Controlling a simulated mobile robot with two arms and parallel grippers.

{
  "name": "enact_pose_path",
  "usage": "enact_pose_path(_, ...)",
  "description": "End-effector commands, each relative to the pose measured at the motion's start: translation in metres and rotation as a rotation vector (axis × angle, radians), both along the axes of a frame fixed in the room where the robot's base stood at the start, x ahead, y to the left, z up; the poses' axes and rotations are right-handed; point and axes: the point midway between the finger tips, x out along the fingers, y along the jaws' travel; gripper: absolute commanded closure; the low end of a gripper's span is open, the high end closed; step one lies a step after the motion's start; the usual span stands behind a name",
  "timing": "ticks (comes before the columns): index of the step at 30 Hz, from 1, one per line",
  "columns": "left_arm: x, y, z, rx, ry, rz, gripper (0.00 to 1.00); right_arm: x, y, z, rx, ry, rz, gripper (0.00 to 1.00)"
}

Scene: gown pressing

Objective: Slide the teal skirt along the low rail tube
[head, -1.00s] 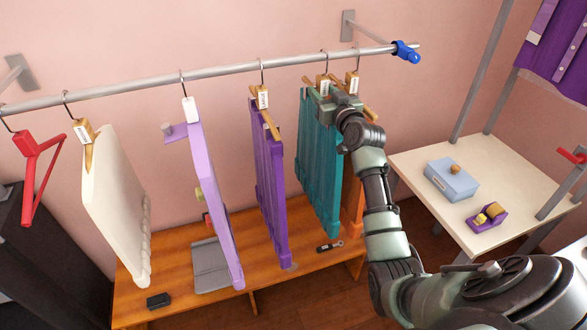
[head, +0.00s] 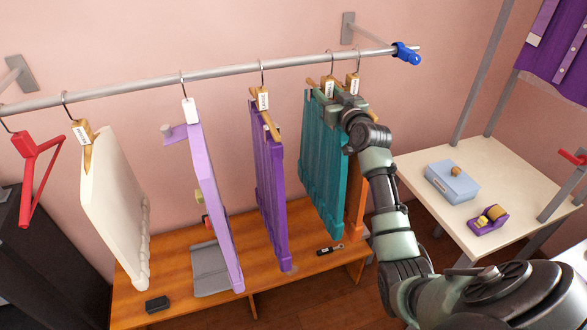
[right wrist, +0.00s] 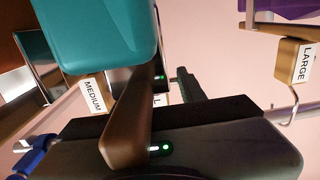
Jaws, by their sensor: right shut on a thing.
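The teal skirt (head: 323,150) hangs from a wooden hanger on the low rail tube (head: 225,71), left of an orange garment (head: 356,195). My right gripper (head: 338,97) is at the top of the teal skirt, just below the rail. In the right wrist view, my right gripper (right wrist: 143,112) is shut on the skirt's brown wooden hanger (right wrist: 128,125), with the teal skirt (right wrist: 100,38) beside it. The skirt's size tag is partly hidden behind the hanger and fingers. My left gripper is not in view.
A purple garment (head: 268,180) hangs left with a gap; lilac (head: 215,190) and cream (head: 112,205) ones hang further left. The orange garment is close on the right. A blue stopper (head: 406,53) sits near the rail's right end. A wooden bench (head: 270,235) stands below.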

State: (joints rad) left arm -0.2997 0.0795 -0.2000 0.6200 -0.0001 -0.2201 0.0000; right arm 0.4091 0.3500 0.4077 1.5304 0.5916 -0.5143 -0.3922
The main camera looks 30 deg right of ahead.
Motion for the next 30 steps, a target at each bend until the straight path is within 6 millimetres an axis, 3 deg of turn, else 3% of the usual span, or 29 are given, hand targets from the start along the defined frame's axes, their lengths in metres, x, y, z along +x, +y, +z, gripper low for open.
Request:
enact_pose_path(12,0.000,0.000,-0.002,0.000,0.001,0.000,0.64,0.000,0.000,-0.002,0.000,-0.002,-0.001,1.00)
enact_pose_path(13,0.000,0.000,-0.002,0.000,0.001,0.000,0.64,0.000,0.000,-0.002,0.000,-0.002,-0.001,0.51)
enact_pose_path(15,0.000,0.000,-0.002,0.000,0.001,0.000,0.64,0.000,0.000,-0.002,0.000,-0.002,-0.001,0.34)
enact_pose_path(25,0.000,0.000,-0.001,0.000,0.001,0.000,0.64,-0.001,0.000,-0.004,0.000,0.003,0.000,0.34)
enact_pose_path(30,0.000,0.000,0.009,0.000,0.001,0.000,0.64,-0.015,0.003,-0.002,-0.002,0.004,0.000,0.34)
